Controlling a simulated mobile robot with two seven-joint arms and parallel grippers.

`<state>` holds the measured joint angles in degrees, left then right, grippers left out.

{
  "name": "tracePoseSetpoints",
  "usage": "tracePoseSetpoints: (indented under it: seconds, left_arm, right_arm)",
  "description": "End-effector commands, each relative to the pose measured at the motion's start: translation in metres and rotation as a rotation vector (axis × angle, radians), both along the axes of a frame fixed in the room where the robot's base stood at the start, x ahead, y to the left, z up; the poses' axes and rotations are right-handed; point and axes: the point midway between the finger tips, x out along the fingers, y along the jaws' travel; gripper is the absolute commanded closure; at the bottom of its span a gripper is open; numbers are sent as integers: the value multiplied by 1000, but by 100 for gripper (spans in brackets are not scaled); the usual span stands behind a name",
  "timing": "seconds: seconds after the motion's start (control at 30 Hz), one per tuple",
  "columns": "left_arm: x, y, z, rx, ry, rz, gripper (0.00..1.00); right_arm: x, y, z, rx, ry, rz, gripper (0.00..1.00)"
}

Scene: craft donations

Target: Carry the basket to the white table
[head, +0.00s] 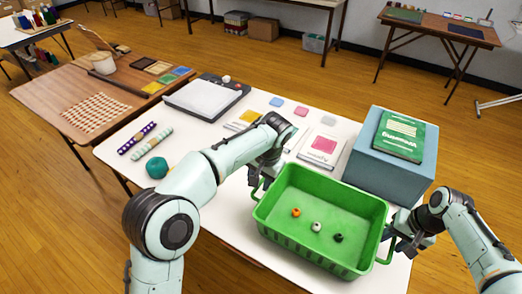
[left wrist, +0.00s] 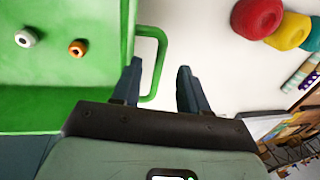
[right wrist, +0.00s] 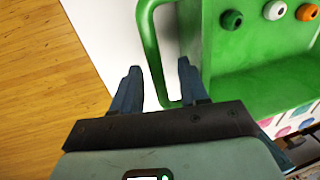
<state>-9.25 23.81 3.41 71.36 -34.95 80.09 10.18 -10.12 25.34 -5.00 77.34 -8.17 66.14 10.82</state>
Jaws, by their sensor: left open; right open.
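The green basket (head: 300,244) stands upright on the near white-topped table (head: 196,136), with an orange, a white and a dark green bead-like piece inside. My left gripper (head: 258,184) is at its left end. In the left wrist view its open fingers (left wrist: 158,67) stand on either side of the basket's handle (left wrist: 163,60). My right gripper (head: 394,232) is at the right end. In the right wrist view its open fingers (right wrist: 158,67) straddle the other handle (right wrist: 152,55). Whether the fingers touch the handles cannot be told. Another white-topped table (head: 12,38) stands at far left.
A blue-grey box (head: 390,172) with a green book (head: 400,135) stands close behind the basket. A teal yarn ball (head: 157,168) and patterned rolls lie left. A brown table (head: 62,84) adjoins at left. Open wooden floor (head: 300,75) lies beyond.

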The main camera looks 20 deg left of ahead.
Motion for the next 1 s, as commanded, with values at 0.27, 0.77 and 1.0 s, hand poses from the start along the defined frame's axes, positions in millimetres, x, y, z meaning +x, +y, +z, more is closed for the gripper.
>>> tracePoseSetpoints:
  seconds: [0.27, 0.77, 1.0]
  left_arm:
    - [0, -8, 40, 0, -1, 0, 56]
    - [-1, -9, 45, 0, 1, 0, 56]
    - [-1, -9, 45, 0, 1, 0, 56]
  right_arm:
    - [0, 0, 0, 0, 0, 0, 56]
    - [-1, -14, 75, 0, -6, 0, 56]
    - [-2, -22, 110, 0, -2, 1, 56]
